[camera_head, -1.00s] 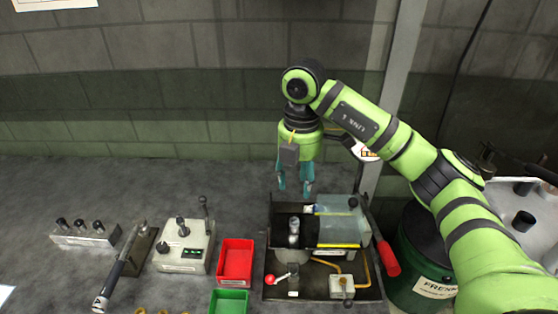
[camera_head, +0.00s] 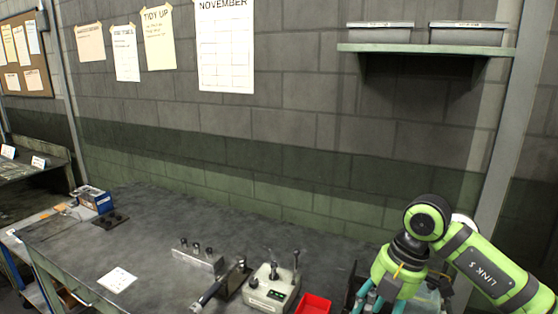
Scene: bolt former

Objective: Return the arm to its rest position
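My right arm, green with dark bands, comes in from the lower right. Its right gripper (camera_head: 380,303) points down at the bottom edge, with its teal fingers apart and nothing seen between them. It is in front of the bolt former machine, of which only small parts show behind and beside the gripper. My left arm and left gripper are not in view.
On the grey bench (camera_head: 150,243) stand a control box (camera_head: 268,290) with levers, a red bin (camera_head: 313,304), a block with several knobs (camera_head: 197,257) and a dark-handled tool (camera_head: 216,287). A wall shelf (camera_head: 430,49) holds two bins. The bench's left part is mostly clear.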

